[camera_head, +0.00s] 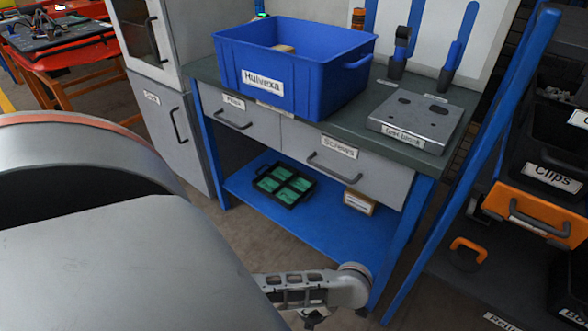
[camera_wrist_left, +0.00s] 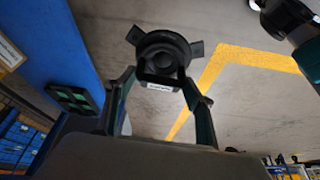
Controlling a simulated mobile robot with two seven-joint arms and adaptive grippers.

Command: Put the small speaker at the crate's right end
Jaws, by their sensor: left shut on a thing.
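My left gripper (camera_wrist_left: 163,95) is shut on the small speaker (camera_wrist_left: 163,55) in the left wrist view. The speaker is black and round, with side tabs and a small white label facing the camera, and sits between the fingertips. The blue crate (camera_head: 285,95) stands on the bench in the head view, labelled "Hulvexa". Its right end has a handle slot. A light brown object (camera_head: 283,48) shows inside; most of the crate's floor is hidden by its walls. I cannot make out the speaker in the head view. My right gripper is not identifiable.
A grey metal device (camera_head: 415,120) lies right of the crate on the bench top (camera_head: 350,117). Tools hang behind. The blue lower shelf (camera_head: 300,215) holds a black tray with green inserts (camera_head: 285,184) and a small box (camera_head: 359,202). A storage rack (camera_head: 530,200) stands right.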

